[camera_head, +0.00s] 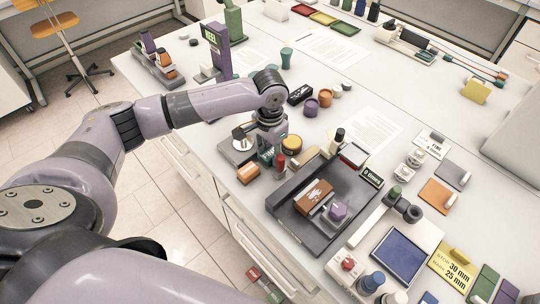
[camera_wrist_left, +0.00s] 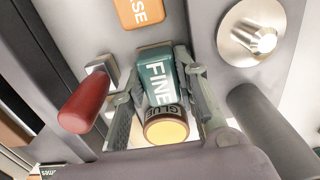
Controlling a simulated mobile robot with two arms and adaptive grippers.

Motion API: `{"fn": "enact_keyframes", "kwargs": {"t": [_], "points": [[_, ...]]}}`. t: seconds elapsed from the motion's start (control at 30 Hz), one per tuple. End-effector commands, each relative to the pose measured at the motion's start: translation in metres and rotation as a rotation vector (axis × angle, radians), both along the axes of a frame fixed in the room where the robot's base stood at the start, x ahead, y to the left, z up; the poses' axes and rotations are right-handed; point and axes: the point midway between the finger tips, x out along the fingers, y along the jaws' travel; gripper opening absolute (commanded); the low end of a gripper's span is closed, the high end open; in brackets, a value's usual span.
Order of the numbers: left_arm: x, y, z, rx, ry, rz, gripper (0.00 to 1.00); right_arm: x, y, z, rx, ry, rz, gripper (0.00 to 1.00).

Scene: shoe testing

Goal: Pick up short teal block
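The short teal block (camera_wrist_left: 157,78), lettered FINE, is between the two fingers of my left gripper (camera_wrist_left: 157,70) in the left wrist view. The fingertips lie against both sides of the block, with no clear gap seen. In the head view my left gripper (camera_head: 268,138) points down at the near left part of the desk. The teal block (camera_head: 265,155) shows just below it, partly hidden. I cannot tell whether the block still touches the surface. My right gripper is not in view.
A glue jar with a yellow lid (camera_wrist_left: 166,130) is close by the block. A red-handled tool (camera_wrist_left: 84,103), an orange block (camera_wrist_left: 140,11) and a metal knob (camera_wrist_left: 250,32) surround it. A black tray (camera_head: 290,222) lies to the right on the desk.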

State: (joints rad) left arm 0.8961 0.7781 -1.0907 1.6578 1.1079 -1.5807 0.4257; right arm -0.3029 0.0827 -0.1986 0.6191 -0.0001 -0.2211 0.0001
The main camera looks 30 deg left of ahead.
Motion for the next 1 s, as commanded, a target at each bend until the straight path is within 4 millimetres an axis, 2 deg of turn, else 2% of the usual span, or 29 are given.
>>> {"fn": "enact_keyframes", "kwargs": {"t": [0.2,0.47,0.63,0.77,1.0], "points": [[0.000,0.000,0.000,0.000,0.001,0.000,0.00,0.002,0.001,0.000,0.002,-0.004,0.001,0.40],[0.000,0.000,0.000,0.000,0.001,0.000,0.00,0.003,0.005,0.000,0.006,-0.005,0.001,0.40],[0.000,0.000,0.009,0.000,0.000,0.001,0.00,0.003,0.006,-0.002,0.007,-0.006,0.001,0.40],[0.001,0.000,0.027,0.000,-0.003,0.000,0.00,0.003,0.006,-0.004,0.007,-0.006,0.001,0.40],[0.002,0.000,0.082,-0.001,-0.007,-0.001,0.00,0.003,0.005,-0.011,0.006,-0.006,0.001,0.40]]}}
